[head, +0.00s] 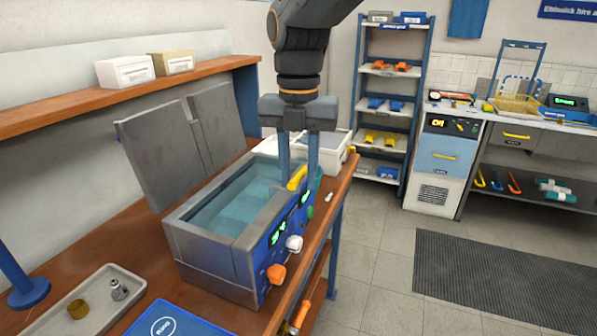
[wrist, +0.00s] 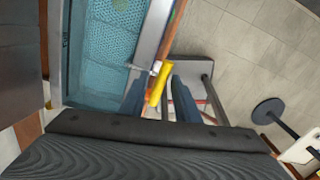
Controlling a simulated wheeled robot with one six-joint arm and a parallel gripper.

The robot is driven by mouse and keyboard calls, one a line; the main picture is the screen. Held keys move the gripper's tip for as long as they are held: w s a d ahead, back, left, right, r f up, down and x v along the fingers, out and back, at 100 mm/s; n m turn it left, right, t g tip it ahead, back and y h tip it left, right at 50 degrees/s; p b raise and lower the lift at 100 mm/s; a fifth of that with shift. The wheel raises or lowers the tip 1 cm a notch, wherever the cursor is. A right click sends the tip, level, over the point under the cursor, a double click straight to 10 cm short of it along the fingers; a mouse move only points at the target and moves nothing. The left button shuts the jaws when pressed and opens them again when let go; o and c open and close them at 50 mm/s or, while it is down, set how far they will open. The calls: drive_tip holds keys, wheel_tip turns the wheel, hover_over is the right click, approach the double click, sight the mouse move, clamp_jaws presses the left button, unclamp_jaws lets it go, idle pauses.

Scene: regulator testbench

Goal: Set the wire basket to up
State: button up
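The blue and grey water bath (head: 243,246) stands on the wooden bench, with teal liquid inside. The wire basket (wrist: 103,48) appears as a mesh under the teal liquid in the wrist view; the head view does not show its mesh clearly. A yellow handle (head: 297,178) sits at the bath's right rim. It also shows in the wrist view (wrist: 159,83), joined to a short metal piece at the rim. My gripper (head: 298,172) points down over that rim. Its fingers are apart, one on each side of the yellow handle, and look open. Firm contact is not visible.
Grey lid panels (head: 165,150) stand behind the bath. A white bin (head: 322,155) is beyond it. Orange and white knobs project from the bath's front panel. A tray (head: 97,308) with small metal parts lies at the near left. Open floor (head: 375,270) is to the right.

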drive_tip(key=shift+c, duration=0.5)
clamp_jaws()
wheel_tip(320, 180, up, 7)
drive_tip(key=p, duration=0.5)
drive_tip(key=shift+w, duration=0.1)
